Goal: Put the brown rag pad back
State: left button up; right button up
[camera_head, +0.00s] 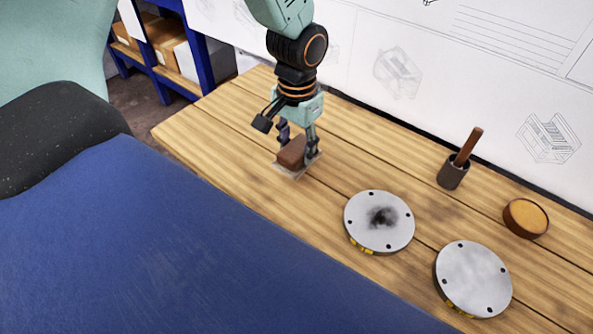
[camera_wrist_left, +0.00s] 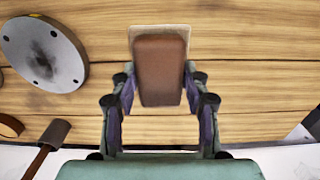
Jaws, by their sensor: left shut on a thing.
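The brown rag pad (camera_head: 291,152) is a small brown block between the fingers of my left gripper (camera_head: 297,146). In the left wrist view the pad (camera_wrist_left: 160,72) sits between both fingertips of the left gripper (camera_wrist_left: 160,100), which is shut on it. A thin pale square base (camera_head: 292,173) shows under the pad, and its edge also shows in the wrist view (camera_wrist_left: 160,29). I cannot tell whether the pad touches this base. My right gripper is not in view.
A grey disc with a dark smudge (camera_head: 379,221) and a cleaner grey disc (camera_head: 473,279) lie on the wooden table (camera_head: 215,124). A dark cup with a brown handle (camera_head: 453,173) and a round bowl (camera_head: 526,218) stand at the right. Blue shelves (camera_head: 199,60) stand behind.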

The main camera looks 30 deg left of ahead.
aim_at(297, 157)
pick_arm(q)
notch_tip(297, 157, down, 2)
jog(key=shift+w+f, duration=0.1)
jog(key=shift+f, duration=0.05)
jog(key=shift+f+b, duration=0.4)
jog(key=shift+f, duration=0.15)
notch_tip(297, 157, down, 2)
jog(key=shift+f+b, duration=0.2)
jog(key=shift+b, duration=0.25)
jog(key=shift+f, duration=0.15)
jog(key=o, duration=0.7)
jog(key=shift+f, duration=0.1)
jog(key=o, duration=0.4)
